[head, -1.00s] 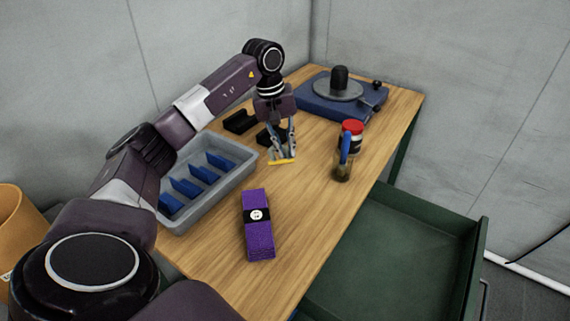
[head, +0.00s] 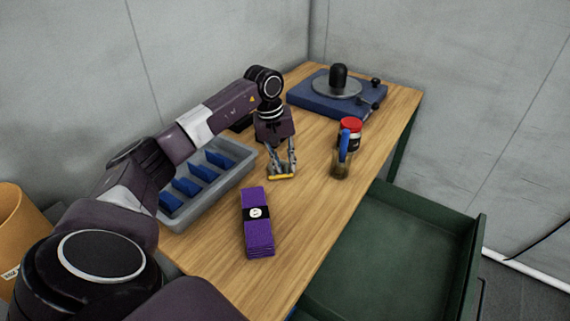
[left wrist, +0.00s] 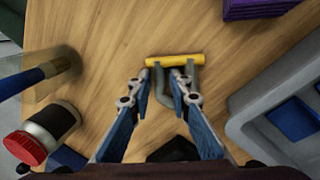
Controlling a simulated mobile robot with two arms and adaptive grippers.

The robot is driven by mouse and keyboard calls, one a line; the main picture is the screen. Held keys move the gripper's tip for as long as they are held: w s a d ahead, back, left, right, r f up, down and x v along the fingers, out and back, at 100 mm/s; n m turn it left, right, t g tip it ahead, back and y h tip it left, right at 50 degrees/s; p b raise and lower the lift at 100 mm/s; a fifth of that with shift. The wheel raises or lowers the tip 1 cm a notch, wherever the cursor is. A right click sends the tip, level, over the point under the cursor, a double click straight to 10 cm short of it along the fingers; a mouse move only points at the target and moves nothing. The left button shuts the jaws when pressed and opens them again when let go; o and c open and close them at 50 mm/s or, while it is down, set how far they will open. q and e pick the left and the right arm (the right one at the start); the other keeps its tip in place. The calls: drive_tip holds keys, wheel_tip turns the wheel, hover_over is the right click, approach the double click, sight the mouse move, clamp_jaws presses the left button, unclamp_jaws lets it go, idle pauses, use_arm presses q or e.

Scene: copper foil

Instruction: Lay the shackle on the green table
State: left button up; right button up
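The shackle (head: 281,177) has a yellow pin and a grey bow. It is in my left gripper (head: 281,172), above the wooden tabletop, and has moved along with the fingers. In the left wrist view the fingertips (left wrist: 164,72) are at the yellow pin of the shackle (left wrist: 188,61), with the grey bow behind it, partly hidden by a finger. A green surface with a raised rim (head: 461,222) stands at the lower right, beside and apparently below the wooden top. It is empty where visible. My right gripper is not in view.
On the wooden table (head: 310,215) are a purple folded bundle (head: 259,235), a grey tray with blue dividers (head: 236,178), a red-lidded jar (head: 350,137), a cup with a blue-handled tool (head: 341,168) and a blue turntable-like device (head: 318,102). The right front of the top is clear.

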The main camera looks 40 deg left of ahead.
use_arm(q)
drive_tip(key=shift+o, duration=0.9)
drive_tip(key=shift+r, duration=0.2)
wheel_tip(320, 180, up, 12)
drive_tip(key=s+a+b, duration=0.1)
drive_tip(key=shift+s+a+f, duration=0.15)
drive_tip(key=shift+s+a, duration=0.05)
drive_tip(key=shift+s, duration=0.2)
